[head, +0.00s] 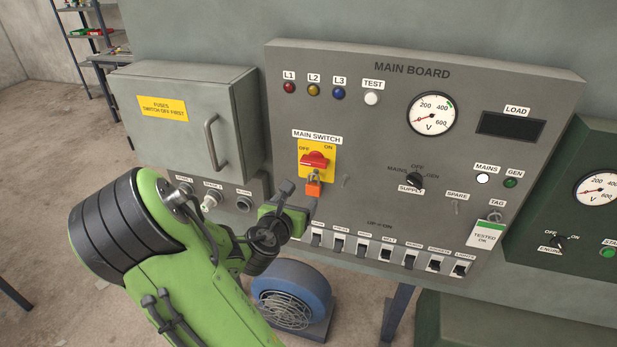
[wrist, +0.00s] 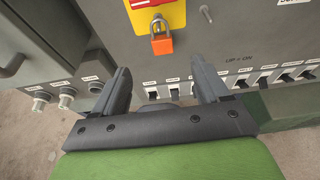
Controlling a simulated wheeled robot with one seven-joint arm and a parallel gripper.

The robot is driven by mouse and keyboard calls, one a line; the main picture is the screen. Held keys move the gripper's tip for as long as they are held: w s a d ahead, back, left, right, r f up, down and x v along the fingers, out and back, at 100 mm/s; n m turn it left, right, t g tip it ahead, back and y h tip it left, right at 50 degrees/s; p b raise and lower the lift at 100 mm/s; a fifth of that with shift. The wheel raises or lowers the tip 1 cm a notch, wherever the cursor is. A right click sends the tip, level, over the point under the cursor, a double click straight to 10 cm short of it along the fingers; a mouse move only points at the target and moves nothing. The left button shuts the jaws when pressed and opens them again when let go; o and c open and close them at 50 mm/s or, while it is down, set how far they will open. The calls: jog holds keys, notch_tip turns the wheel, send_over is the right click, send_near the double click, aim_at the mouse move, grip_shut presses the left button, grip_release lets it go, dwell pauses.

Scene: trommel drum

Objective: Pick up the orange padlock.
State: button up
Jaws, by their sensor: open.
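The orange padlock (head: 313,189) hangs by its shackle below the red main switch handle (head: 313,160) on the yellow plate of the main board. In the wrist view the padlock (wrist: 162,45) hangs beyond and above the gap between my fingers, with its grey shackle in view. My gripper (wrist: 162,80) is open and empty, its two dark fingers apart. In the head view my gripper (head: 300,198) is just below and around the padlock's left side; contact cannot be told there. In the wrist view the padlock is clear of both fingers.
A row of breaker switches (head: 388,247) runs along the board's lower edge, close to my gripper. A fuse box (head: 180,130) with a handle juts out at left. Knobs (head: 210,199) sit below it.

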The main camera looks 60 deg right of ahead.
aim_at(312, 187)
jog(key=x, duration=0.9)
jog(key=f+x, duration=0.1)
jog(key=x, duration=0.4)
jog(key=shift+s+a, duration=0.1)
jog(key=shift+a+r, duration=0.1)
jog(key=shift+c, duration=1.3)
jog(key=c, duration=1)
